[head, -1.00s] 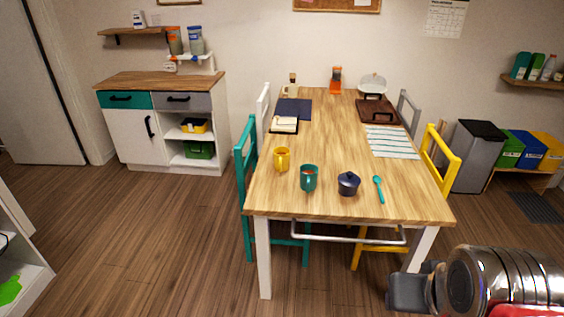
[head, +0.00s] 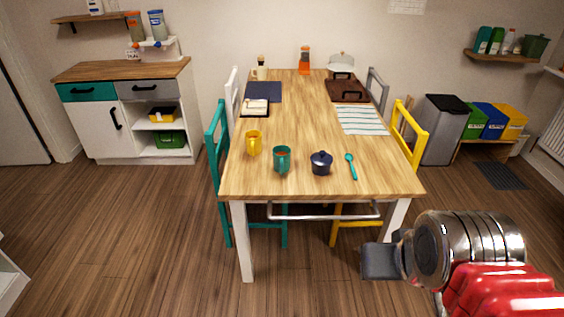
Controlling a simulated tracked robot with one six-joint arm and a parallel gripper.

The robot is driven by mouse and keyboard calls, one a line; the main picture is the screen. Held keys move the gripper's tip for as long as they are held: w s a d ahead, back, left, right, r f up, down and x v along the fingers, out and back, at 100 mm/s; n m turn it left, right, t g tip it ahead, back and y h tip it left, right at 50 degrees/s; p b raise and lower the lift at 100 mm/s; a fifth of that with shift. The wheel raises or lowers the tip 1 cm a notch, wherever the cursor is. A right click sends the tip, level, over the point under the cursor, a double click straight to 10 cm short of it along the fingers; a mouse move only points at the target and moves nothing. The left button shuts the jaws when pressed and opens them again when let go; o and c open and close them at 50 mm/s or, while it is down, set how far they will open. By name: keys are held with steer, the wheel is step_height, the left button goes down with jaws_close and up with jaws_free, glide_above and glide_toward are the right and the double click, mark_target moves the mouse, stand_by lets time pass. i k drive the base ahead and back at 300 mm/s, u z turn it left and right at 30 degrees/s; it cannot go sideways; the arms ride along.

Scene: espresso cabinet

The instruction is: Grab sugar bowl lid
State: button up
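A small dark blue sugar bowl (head: 320,166) stands near the front edge of the wooden table. Its dark blue lid (head: 321,156) sits on top with a small knob. My gripper (head: 381,261) is at the lower right, in front of and below the table edge, well apart from the bowl. I see it from the side, so its finger opening does not show. Nothing is visible in it.
On the table (head: 290,120), a teal mug (head: 282,160) and yellow mug (head: 254,143) stand left of the bowl; a teal spoon (head: 351,167) lies right. A teal chair (head: 216,160) and yellow chair (head: 408,137) flank the table. Floor in front is clear.

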mark_target(321, 157)
steer(key=k, duration=0.65)
steer(key=u, duration=0.3)
steer(key=i, duration=0.9)
steer(key=u, duration=0.45)
steer(key=i, duration=1.25)
steer(key=z, duration=0.1)
